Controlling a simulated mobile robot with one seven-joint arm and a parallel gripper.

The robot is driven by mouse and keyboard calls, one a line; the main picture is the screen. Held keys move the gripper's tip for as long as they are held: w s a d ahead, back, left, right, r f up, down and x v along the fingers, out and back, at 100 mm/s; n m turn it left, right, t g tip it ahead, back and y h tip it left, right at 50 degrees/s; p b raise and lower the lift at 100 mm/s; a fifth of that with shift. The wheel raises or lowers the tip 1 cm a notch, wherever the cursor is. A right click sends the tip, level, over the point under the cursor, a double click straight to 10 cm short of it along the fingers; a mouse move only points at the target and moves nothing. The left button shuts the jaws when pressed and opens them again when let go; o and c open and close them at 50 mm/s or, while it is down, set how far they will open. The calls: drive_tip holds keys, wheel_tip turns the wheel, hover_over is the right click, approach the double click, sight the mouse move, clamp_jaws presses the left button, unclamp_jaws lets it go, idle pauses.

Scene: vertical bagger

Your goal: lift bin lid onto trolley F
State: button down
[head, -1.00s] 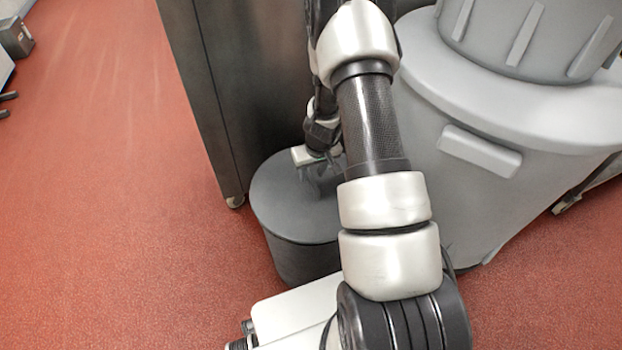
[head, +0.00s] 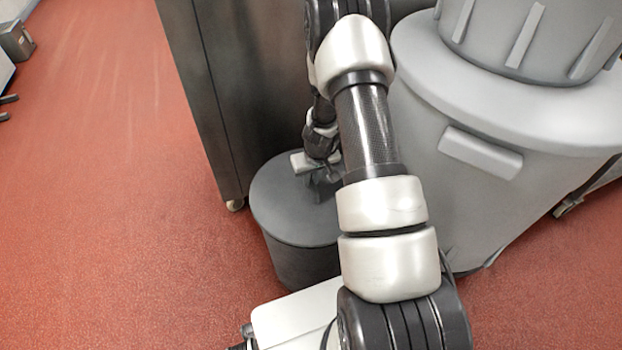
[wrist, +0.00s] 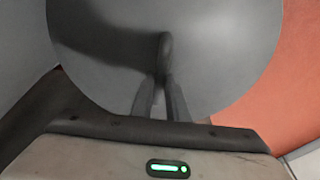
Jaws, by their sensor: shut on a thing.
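The bin lid (head: 275,203) is a round dark grey disc on top of the dark grey bin (head: 300,266). I see no gap between lid and bin. My gripper (head: 322,185) is over the lid, partly behind my own arm in the head view. In the wrist view, the lid (wrist: 225,60) fills the middle, and my gripper (wrist: 160,88) is shut on its raised handle (wrist: 165,50). I cannot pick out trolley F in either view.
A tall dark cabinet (head: 215,90) on castors stands right behind the bin. A large light grey tub (head: 450,200) stands close to the right, with a ribbed grey container (head: 525,40) on it. Open red floor (head: 110,200) lies to the left.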

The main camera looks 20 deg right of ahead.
drive_tip(key=shift+r, duration=0.1)
drive_tip(key=shift+r, duration=0.35)
drive_tip(key=shift+r+p, duration=0.65)
drive_tip(key=shift+r, duration=0.05)
drive_tip(key=shift+r+p, duration=0.8)
drive_tip(key=shift+r, duration=0.75)
